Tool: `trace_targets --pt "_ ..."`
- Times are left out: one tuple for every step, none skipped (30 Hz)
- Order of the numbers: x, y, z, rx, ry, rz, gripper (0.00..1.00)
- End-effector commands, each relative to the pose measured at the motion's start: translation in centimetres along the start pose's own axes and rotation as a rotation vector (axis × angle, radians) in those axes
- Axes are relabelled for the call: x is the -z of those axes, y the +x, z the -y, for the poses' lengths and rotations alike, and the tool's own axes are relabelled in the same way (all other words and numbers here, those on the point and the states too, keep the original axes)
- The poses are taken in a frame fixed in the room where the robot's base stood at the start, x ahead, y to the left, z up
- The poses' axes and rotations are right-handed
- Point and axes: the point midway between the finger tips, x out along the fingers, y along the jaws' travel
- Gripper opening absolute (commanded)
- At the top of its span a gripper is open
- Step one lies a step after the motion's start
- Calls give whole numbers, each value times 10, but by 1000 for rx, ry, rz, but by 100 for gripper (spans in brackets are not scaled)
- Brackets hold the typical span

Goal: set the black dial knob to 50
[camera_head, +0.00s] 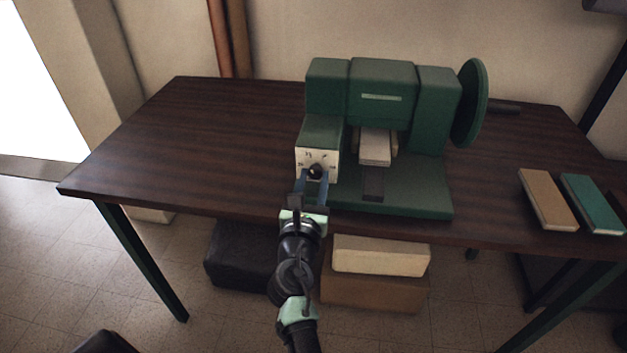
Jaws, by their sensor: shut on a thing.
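The black dial knob (315,171) sits low on the cream dial plate (303,158) of the green machine (382,92). The plate carries small dark marks around the knob, too small to read here. My gripper (314,178) reaches up from the front edge of the table and is shut on the knob. The fingers hide part of the knob and the lower part of the plate. I cannot tell which mark the knob points to.
The machine stands on a dark wooden table (190,140), with a green wheel (470,103) at its right. Boxes stand underneath, including a cream one (380,256). The table's left side is clear.

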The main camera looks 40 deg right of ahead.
Motion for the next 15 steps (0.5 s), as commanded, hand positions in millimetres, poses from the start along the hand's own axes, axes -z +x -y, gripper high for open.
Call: trace_targets --pt "1 0 0 0 26 0 0" --pt "1 0 0 0 45 0 0" --pt "1 0 0 1 72 0 0" --pt "1 0 0 1 95 0 0" --pt "1 0 0 1 118 0 0" --pt "2 0 0 1 152 0 0" --pt "2 0 0 0 180 0 0" --pt "2 0 0 0 206 0 0" --pt "2 0 0 0 243 0 0" --pt "2 0 -1 0 272 0 0" --pt "2 0 -1 0 302 0 0" --pt "2 0 -1 -1 340 0 0" --pt "2 0 -1 -1 368 0 0" --pt "2 0 -1 -1 397 0 0" --pt "2 0 -1 -1 435 0 0"
